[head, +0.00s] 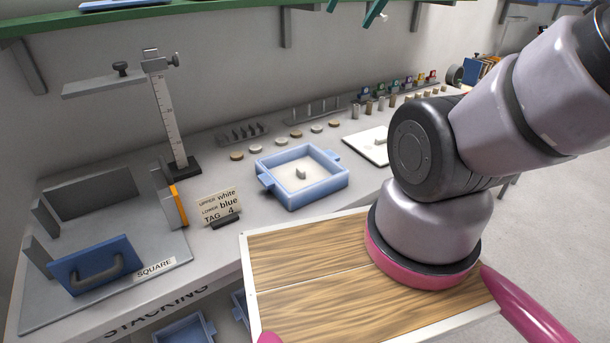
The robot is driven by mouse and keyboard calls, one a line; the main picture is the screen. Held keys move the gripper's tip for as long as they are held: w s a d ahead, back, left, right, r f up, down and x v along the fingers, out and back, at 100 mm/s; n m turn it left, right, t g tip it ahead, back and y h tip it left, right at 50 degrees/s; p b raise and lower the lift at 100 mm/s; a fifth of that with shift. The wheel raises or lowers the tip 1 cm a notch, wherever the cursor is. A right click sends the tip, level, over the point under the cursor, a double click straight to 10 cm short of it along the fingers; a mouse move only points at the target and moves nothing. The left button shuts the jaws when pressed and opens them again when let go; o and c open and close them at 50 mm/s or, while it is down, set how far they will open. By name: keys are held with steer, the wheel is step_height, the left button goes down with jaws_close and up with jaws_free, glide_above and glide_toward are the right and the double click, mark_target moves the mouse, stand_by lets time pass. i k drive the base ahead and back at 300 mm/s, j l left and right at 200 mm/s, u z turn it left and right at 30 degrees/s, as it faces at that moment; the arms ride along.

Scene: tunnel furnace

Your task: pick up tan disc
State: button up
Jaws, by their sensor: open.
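A row of small discs lies on the grey bench behind the blue tray, with tan ones and off-white ones mixed. A tan disc (237,156) is at the left end, another tan disc (296,134) is near the middle, and a third (334,124) is at the right end. Off-white discs (254,149) lie between them. Two teal fingers of my gripper (355,12) show at the top edge, apart and empty, well above the bench and the discs. The rest of my gripper is out of frame.
A blue tray (266,182) with a small pale block stands in front of the discs. A white plate (362,147) and rows of small cylinders are to the right.

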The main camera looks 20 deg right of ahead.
mark_target(295, 135)
steer(key=i+l+u, duration=0.1)
steer(key=l+u, duration=0.4)
steer(key=l, duration=0.3)
steer(key=l+u, duration=0.5)
steer(key=l, duration=0.3)
steer(key=k+j, duration=0.05)
